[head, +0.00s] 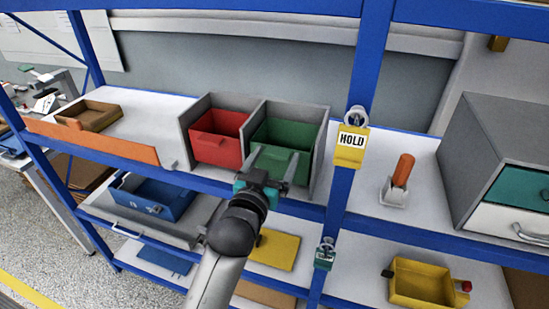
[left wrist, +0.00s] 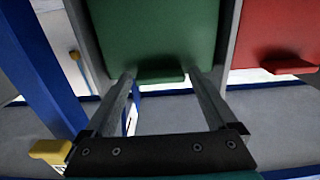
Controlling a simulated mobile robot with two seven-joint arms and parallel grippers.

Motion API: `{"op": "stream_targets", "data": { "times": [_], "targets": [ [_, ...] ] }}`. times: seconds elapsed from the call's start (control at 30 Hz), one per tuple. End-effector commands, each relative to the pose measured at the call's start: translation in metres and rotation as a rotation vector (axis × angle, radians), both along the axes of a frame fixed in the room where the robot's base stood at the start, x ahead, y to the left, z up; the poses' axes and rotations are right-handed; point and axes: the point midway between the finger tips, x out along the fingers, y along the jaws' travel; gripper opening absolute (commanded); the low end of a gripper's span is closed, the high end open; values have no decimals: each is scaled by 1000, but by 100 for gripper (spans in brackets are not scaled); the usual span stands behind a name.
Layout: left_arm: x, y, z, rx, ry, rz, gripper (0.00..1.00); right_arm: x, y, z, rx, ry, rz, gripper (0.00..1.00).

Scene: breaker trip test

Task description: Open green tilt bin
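The green tilt bin (head: 288,133) sits in the right compartment of a grey two-bay housing (head: 321,150) on the upper shelf. Its green front and a small protruding green lip (left wrist: 160,76) fill the middle of the left wrist view. My left gripper (head: 275,157) is in front of the green bin. Its two fingers are spread apart, one on each side of the lip in the left wrist view. I cannot tell whether they touch it. The fingers partly cover the bin's front in the head view. My right gripper is not in view.
A red bin (head: 216,148) sits beside the green one in the housing. A blue post with a yellow HOLD tag (head: 351,147) stands just to the right. An orange-handled tool (head: 402,172) and a grey drawer cabinet (head: 490,150) are farther right. A brown tray (head: 101,117) is left.

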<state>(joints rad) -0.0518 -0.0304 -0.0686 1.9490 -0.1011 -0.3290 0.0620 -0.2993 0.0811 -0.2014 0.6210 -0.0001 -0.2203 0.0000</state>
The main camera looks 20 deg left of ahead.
Motion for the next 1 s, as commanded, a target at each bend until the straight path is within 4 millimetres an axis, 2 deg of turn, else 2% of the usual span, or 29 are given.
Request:
{"op": "stream_targets", "data": {
  "times": [0.07, 0.77, 1.0],
  "targets": [
    [0, 0, 0, 0, 0, 0, 81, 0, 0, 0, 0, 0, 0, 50],
    [0, 0, 0, 0, 0, 0, 2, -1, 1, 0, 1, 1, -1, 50],
    [0, 0, 0, 0, 1, 0, 0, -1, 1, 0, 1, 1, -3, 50]
  ]
}}
